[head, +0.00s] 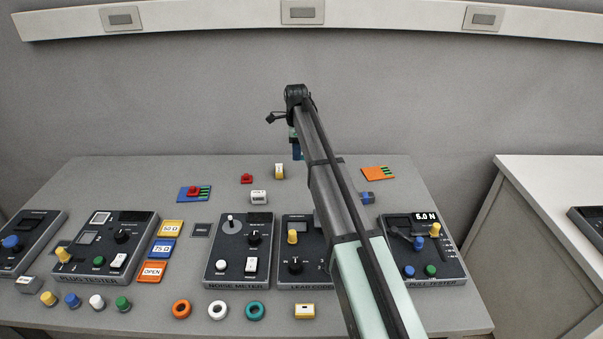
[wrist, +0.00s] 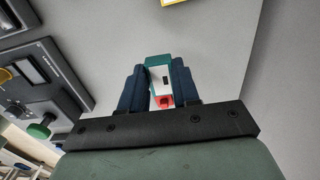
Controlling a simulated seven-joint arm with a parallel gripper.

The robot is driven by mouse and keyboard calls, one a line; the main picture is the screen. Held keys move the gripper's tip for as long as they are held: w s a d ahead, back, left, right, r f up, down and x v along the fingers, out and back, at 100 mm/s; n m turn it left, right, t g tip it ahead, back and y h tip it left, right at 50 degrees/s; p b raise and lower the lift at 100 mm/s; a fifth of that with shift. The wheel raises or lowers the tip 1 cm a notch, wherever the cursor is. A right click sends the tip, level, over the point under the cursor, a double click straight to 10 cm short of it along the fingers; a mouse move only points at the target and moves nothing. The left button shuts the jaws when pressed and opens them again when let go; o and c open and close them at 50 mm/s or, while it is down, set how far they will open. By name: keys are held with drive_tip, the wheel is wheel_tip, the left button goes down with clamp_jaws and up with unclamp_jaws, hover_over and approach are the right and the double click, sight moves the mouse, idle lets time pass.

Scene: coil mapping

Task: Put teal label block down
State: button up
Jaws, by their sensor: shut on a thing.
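My gripper (head: 297,152) hangs above the back of the grey table in the head view, partly behind my own arm. In the wrist view, its two dark blue fingers (wrist: 160,90) are shut on the teal label block (wrist: 157,61), a teal block with a white face and a small dark mark. A small red part (wrist: 165,100) shows at the block's near end, between the fingers. The block is mostly hidden in the head view. I see no contact between the block and the table.
A yellow-and-white block (head: 279,171), a white block (head: 259,197) and a red piece (head: 246,178) stand near my gripper. Several tester boxes, including the noise meter (head: 222,285), fill the front. Bare table lies around the back pieces.

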drive_tip(key=w+d, duration=0.2)
drive_tip(key=w, duration=0.2)
hover_over(303, 174)
wheel_tip(303, 174, down, 6)
drive_tip(key=shift+r, duration=0.15)
drive_tip(key=shift+a+f, duration=0.1)
drive_tip(key=shift+f, duration=2)
drive_tip(key=shift+f, duration=0.15)
drive_tip(key=o, duration=1)
wheel_tip(303, 174, up, 12)
drive_tip(key=shift+r, duration=0.15)
